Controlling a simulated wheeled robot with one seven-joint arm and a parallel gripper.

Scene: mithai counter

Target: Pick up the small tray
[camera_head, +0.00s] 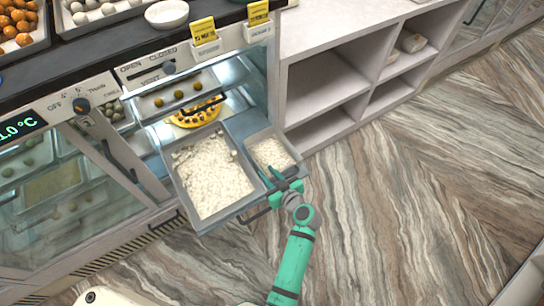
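The small tray (250,142) is a grey metal tray holding white crumbly pieces. It sits at the right side of a pulled-out drawer, beside a larger grey tray (178,188) with the same white filling. My green gripper (277,178) is at the small tray's near edge, with its fingers over or against the rim. The gripper hides part of that edge. I cannot tell whether the fingers are closed on the rim or only beside it.
A dark drawer handle (255,215) lies just below the gripper. Behind the drawer, the lit cabinet holds a yellow dish (193,117) and a tray with round sweets (179,95). Open white shelves (322,88) stand to the right. The wood-patterned floor (420,200) is clear.

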